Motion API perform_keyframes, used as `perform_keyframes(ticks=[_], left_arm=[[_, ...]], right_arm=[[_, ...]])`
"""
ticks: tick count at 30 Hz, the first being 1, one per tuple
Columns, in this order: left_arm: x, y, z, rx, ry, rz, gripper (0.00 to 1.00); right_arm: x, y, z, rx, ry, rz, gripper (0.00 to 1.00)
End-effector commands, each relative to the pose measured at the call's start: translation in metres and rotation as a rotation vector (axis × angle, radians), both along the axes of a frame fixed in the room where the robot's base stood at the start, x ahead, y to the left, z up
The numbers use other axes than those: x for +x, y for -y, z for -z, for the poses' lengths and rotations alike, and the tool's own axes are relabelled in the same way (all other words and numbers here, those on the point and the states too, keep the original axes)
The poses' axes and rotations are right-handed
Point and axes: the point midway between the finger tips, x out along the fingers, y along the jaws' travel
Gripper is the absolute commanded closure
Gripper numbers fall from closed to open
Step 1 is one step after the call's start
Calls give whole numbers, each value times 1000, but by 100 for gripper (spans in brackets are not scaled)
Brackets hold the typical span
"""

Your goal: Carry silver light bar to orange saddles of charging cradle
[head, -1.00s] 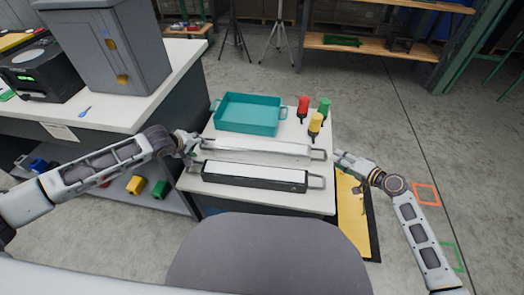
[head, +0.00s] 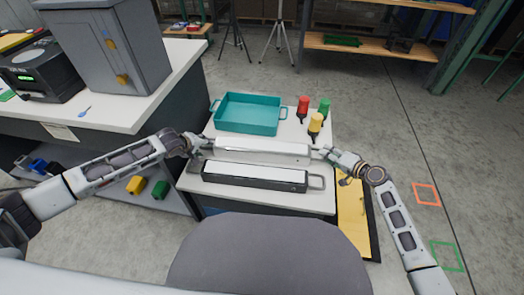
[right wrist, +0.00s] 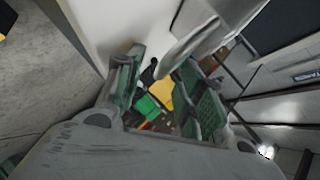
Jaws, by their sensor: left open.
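The silver light bar (head: 262,147) lies across the white cart top, with a loop handle at each end. My left gripper (head: 199,146) is open at the bar's left end. My right gripper (head: 327,153) is at its right end handle. In the right wrist view my right gripper (right wrist: 160,88) has its fingers apart, with a silver rail (right wrist: 188,50), probably the handle, at the fingertips; I see no clear grip on it. A black-sided light bar with a white top (head: 255,174) lies in front. I cannot make out the charging cradle or its orange saddles.
A teal tray (head: 247,128) stands behind the bar. Red (head: 303,103), yellow (head: 315,122) and green (head: 324,106) capped items stand at the cart's back right. A white-topped bench (head: 150,105) with a grey box (head: 105,45) is on the left.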

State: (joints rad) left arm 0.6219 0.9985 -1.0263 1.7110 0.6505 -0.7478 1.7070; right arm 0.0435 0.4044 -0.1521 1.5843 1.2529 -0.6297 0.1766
Motion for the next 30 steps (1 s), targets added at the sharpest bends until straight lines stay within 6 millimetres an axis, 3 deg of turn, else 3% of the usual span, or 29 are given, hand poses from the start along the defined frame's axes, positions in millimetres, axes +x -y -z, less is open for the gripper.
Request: perform_keyframes(ticks=[3, 11, 15, 30], left_arm=[[0, 0, 0, 0, 0, 0, 52], [0, 0, 0, 0, 0, 0, 85], [0, 0, 0, 1, -1, 0, 100], [1, 0, -3, 4, 6, 4, 100]], right_arm=[[0, 0, 0, 0, 0, 0, 64], [0, 0, 0, 0, 0, 0, 98], [0, 0, 0, 0, 0, 0, 100], [1, 1, -3, -2, 6, -1, 100]])
